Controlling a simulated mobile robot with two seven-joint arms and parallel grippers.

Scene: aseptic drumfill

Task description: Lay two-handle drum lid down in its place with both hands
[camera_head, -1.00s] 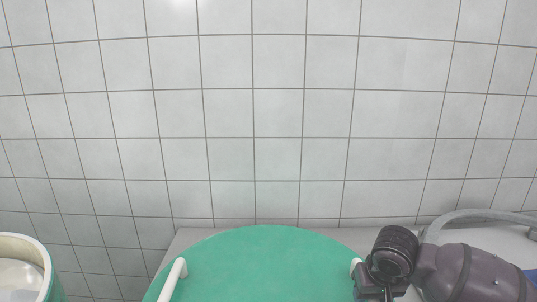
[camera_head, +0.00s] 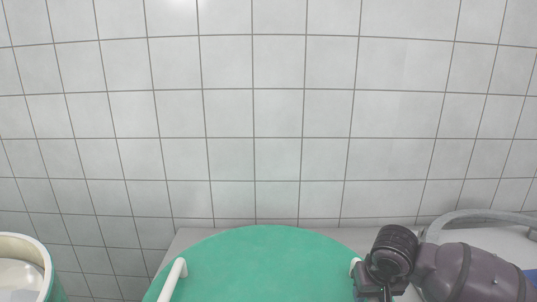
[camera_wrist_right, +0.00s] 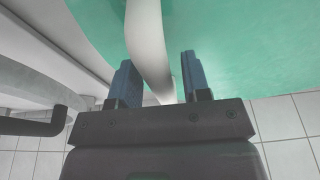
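The green round drum lid (camera_head: 265,262) lies at the bottom middle of the head view, over a grey surface; its near part is cut off. Its white left handle (camera_head: 173,279) shows with no gripper at it. The white right handle (camera_head: 355,266) is mostly hidden by my right gripper (camera_head: 372,288). In the right wrist view, the blue fingers of my right gripper (camera_wrist_right: 158,58) stand apart on either side of the white handle (camera_wrist_right: 147,42), with a clear gap to the right finger. My left gripper is out of view.
A round green container with a pale rim (camera_head: 46,262) stands at the lower left; part of its pale inside shows. The grey surface (camera_head: 190,237) edges the lid in front of a tiled wall (camera_head: 270,110). A grey curved hose or pipe (camera_head: 470,214) runs at the right.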

